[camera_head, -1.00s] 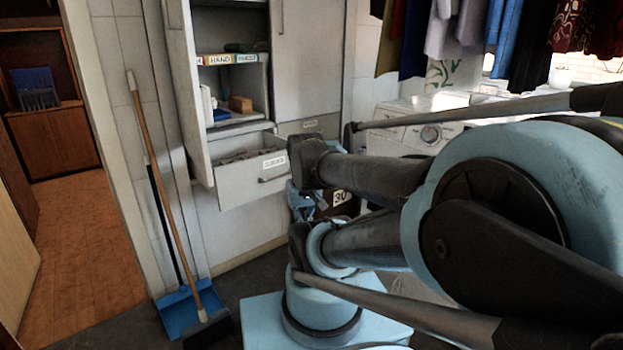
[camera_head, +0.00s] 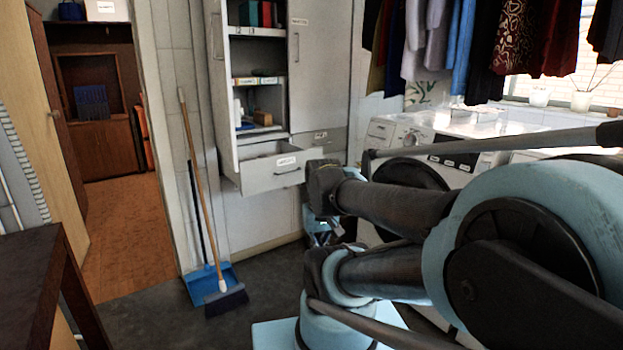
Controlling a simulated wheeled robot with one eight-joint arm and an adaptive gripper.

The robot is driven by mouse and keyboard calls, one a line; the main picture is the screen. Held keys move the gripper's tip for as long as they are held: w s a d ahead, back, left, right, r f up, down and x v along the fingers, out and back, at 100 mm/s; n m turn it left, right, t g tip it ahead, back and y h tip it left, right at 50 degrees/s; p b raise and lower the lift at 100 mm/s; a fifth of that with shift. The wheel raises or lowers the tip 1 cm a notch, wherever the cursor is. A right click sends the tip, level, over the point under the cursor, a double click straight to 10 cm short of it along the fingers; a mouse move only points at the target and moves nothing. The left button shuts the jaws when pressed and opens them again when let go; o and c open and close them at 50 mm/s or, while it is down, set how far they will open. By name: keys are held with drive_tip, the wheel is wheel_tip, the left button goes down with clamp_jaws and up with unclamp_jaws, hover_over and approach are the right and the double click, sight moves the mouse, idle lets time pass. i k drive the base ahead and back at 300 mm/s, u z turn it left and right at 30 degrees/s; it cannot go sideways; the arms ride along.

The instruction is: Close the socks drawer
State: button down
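A pale grey drawer (camera_head: 262,181) stands pulled open below the open shelves of a tall cabinet. It has a small dark handle and a white label (camera_head: 286,161), whose writing is too small to read surely. The drawer's inside shows only as a thin strip, so its contents are unclear. Another drawer (camera_head: 331,150) to its right looks shut and also has a label. My arm fills the right side of the head view, its links just right of the open drawer.
An open cabinet door (camera_head: 217,95) hangs left of the shelves. A broom (camera_head: 205,200) and blue dustpan (camera_head: 208,283) lean against the wall. A dark table (camera_head: 32,282) stands at front left. Washing machines (camera_head: 440,150) stand at right. Grey floor is free before the cabinet.

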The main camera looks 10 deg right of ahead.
sight(286, 165)
drive_tip(key=u, duration=0.6)
drive_tip(key=i, duration=0.95)
